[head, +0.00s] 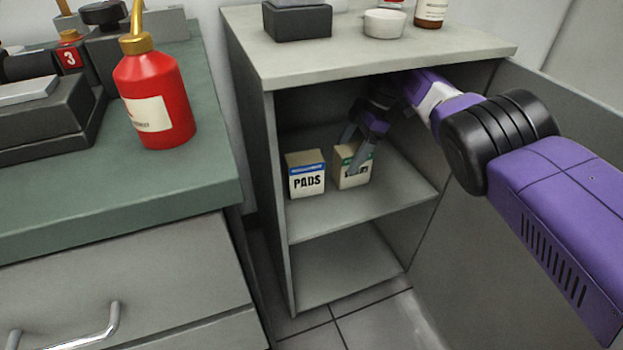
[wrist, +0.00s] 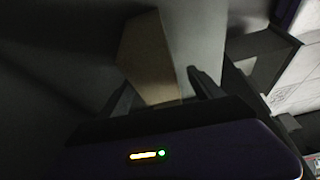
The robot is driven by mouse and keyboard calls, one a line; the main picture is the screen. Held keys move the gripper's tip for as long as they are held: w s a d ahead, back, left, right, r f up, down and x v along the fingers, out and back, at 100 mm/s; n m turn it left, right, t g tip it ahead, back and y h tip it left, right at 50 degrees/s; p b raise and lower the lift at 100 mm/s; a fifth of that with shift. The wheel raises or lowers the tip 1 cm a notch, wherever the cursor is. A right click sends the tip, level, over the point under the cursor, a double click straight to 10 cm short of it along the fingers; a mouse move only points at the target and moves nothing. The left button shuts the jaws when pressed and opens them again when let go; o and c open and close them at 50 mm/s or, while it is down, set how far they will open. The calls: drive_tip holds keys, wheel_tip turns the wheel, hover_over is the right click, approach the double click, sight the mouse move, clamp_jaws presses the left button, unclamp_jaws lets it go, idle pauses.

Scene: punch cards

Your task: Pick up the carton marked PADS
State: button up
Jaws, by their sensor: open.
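The carton marked PADS (head: 307,181), cream with a blue band, stands upright on the cabinet's middle shelf in the head view. A second carton (head: 341,174) with a green band stands just right of it, its label partly hidden by my gripper. My gripper (head: 354,154) reaches into the cabinet with its fingers at the green-banded carton, right of the PADS carton. It is open. In the wrist view, a plain tan carton (wrist: 149,52) shows ahead between the spread fingers (wrist: 160,88); no label is visible, and I cannot tell contact there.
The open cabinet (head: 282,160) has a side wall close left of the PADS carton and a top board (head: 350,58) above my gripper. The lower shelf (head: 340,265) is empty. A red bottle (head: 155,105) stands on the green counter at left.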

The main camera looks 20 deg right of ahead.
sight(305, 158)
drive_tip(key=shift+a+p, duration=0.4)
drive_tip(key=shift+a, duration=0.1)
drive_tip(key=a, duration=0.6)
drive_tip(key=shift+w+a, duration=0.3)
drive_tip(key=shift+w, duration=0.1)
drive_tip(key=a, duration=0.2)
drive_tip(key=a+b, duration=0.1)
drive_tip(key=a, duration=0.1)
drive_tip(key=shift+w+a+f, duration=0.1)
drive_tip(key=shift+w+f, duration=0.05)
drive_tip(key=shift+w, duration=0.05)
drive_tip(key=shift+b+x, duration=0.7)
drive_tip(key=shift+x, duration=0.45)
drive_tip(key=shift+f, duration=0.25)
drive_tip(key=c, duration=1.6)
drive_tip(key=shift+o, duration=0.2)
